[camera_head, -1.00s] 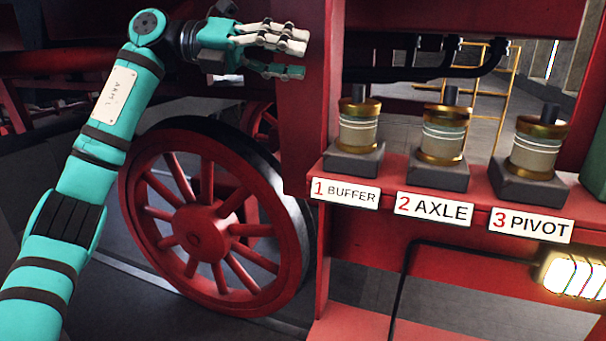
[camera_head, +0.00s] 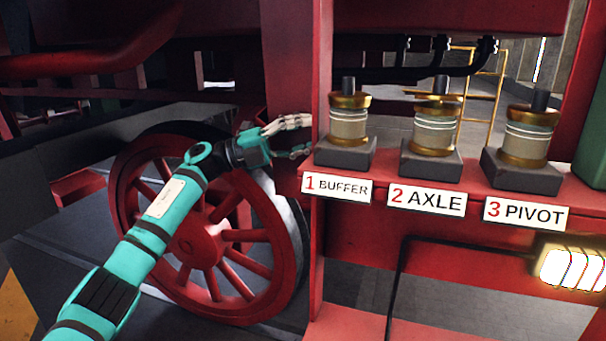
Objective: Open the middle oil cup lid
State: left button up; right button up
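The middle oil cup (camera_head: 434,131) is a brass and glass cup with a dark knob on its lid. It stands upright on a dark block behind the label "2 AXLE" (camera_head: 427,200), and its lid looks shut. My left gripper (camera_head: 300,138) is at the left end of the red shelf, just left of the first oil cup and well apart from the middle one. Its pale fingers point right and look spread from the lower finger, with nothing between them. My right gripper is not in view.
The buffer oil cup (camera_head: 348,124) stands between my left gripper and the middle cup. The pivot oil cup (camera_head: 527,136) is to the right. A red upright beam (camera_head: 290,60) rises behind my gripper. A lit lamp (camera_head: 572,268) hangs below the shelf.

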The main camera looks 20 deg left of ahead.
pick_arm(q)
jog(key=w+a+f+n+t+y, duration=0.1)
jog(key=w+f+n+t, duration=0.2)
jog(key=f, duration=0.6)
jog(key=shift+w+a+f+n+t+b, duration=0.2)
jog(key=shift+w+f+n+t+b, duration=0.25)
jog(key=shift+n, duration=0.65)
jog(key=shift+s, duration=0.15)
